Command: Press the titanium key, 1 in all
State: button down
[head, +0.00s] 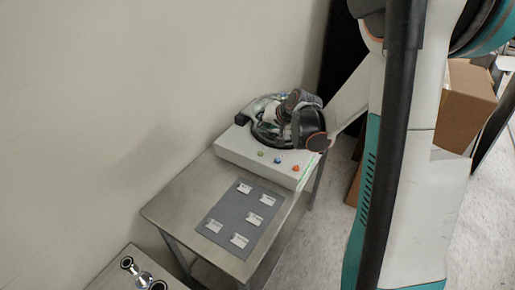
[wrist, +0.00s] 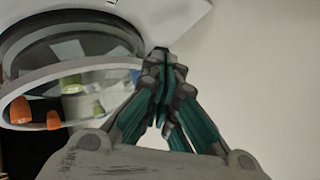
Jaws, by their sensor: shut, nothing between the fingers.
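A white box-shaped device (head: 240,150) stands on the table against the wall, with a round dark-and-clear chamber on top. Its front top edge carries a green button (head: 260,153), a blue button (head: 277,160) and an orange button (head: 296,168). I cannot tell which key is the titanium one; no lettering is readable. My gripper (wrist: 162,55) is shut and empty, its fingertips together. In the head view my wrist and gripper are over the chamber, and the fingertips are hard to make out. In the wrist view the chamber's rim (wrist: 75,72) lies left of the fingertips, with orange and green pieces showing.
A grey mat (head: 225,208) with several white labelled cards lies on the table (head: 165,210) in front of the device. Metal fittings (head: 145,278) stand on a lower surface at bottom left. Cardboard boxes (head: 465,105) stand at right. The wall is close behind the table.

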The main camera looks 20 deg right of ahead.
aim_at(263, 152)
jog(key=shift+f, duration=0.1)
dwell(0.3)
notch_tip(263, 152, down, 9)
jog(key=b, duration=0.6)
jog(key=shift+b, duration=0.35)
dwell(1.0)
jog(key=shift+f+b, duration=0.25)
jog(key=shift+b, duration=0.15)
jog(key=shift+f+b, duration=0.45)
dwell(0.6)
jog(key=shift+r, duration=0.15)
dwell(0.3)
jog(key=shift+r+p, duration=0.6)
jog(key=shift+r, duration=0.15)
jog(key=shift+r+p, duration=1.75)
jog(key=shift+r, duration=0.75)
